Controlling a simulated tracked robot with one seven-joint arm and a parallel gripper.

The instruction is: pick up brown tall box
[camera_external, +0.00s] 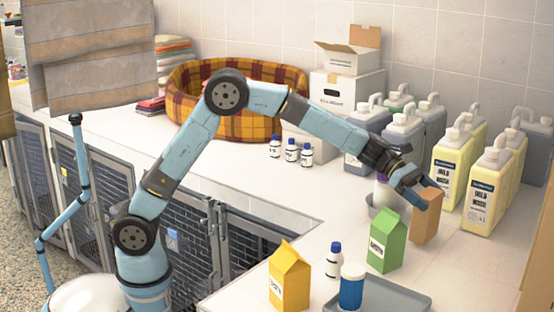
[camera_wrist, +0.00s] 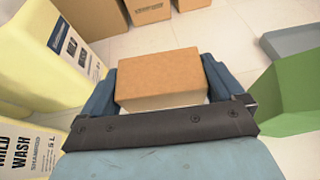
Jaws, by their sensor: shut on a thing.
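The brown tall box (camera_external: 426,222) stands upright on the white counter at the right, behind the green carton. My gripper (camera_external: 417,192) comes down over its top from the left and is shut on it. In the wrist view the brown box (camera_wrist: 157,78) sits between the two blue fingers of my gripper (camera_wrist: 158,92), with its top facing the camera. In the outside view the gripper hides part of the box's top. I cannot tell whether its base is clear of the counter.
A green carton (camera_external: 384,240) stands just in front of the box, with a yellow carton (camera_external: 289,278) further left. Pale yellow jugs (camera_external: 484,195) stand close on the right. A grey tray (camera_external: 395,296) lies at the front. A plaid pet bed (camera_external: 290,80) sits at the back.

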